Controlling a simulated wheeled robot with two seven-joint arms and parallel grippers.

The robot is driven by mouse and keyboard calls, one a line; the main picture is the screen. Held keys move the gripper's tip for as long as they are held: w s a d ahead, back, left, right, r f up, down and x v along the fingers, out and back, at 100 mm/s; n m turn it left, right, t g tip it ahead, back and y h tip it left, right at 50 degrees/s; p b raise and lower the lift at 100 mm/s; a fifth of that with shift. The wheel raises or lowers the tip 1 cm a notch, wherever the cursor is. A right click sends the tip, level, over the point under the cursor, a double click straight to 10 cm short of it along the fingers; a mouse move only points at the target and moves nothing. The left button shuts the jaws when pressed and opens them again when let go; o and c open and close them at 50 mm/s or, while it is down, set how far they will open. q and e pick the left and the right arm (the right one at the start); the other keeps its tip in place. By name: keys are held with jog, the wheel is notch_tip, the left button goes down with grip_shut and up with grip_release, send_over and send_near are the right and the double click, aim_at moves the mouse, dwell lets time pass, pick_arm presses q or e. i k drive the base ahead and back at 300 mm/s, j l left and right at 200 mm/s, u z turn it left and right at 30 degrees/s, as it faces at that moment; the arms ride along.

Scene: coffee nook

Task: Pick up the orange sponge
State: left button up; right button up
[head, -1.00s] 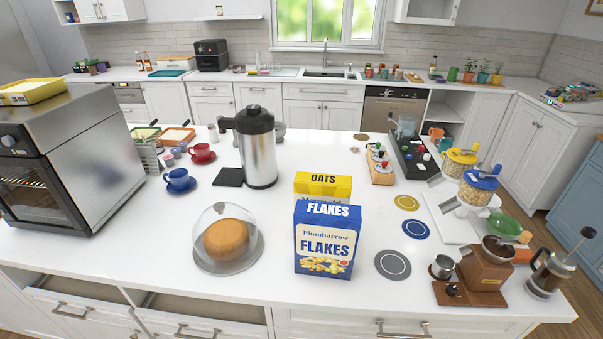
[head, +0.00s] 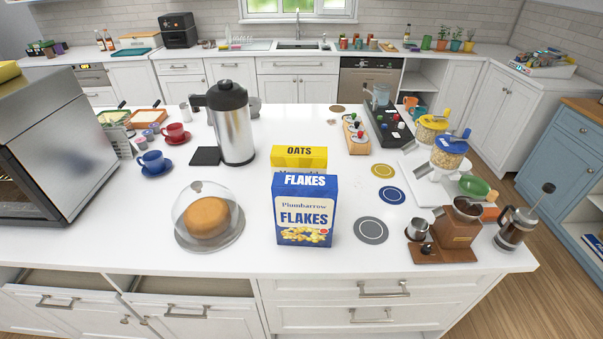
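A small orange block (head: 490,212) lies on the white island counter at the right, between the wooden coffee grinder (head: 460,222) and the green bowl (head: 474,186). It may be the orange sponge, but it is small and partly hidden by the grinder, so I cannot be sure. Neither of my grippers shows in the head view.
The French press (head: 516,227) stands close to the orange block, near the island's right edge. A blue flakes box (head: 305,211), a domed cake (head: 208,217) and a steel jug (head: 231,124) stand further left.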

aim_at(490, 216)
jog(key=z, duration=1.45)
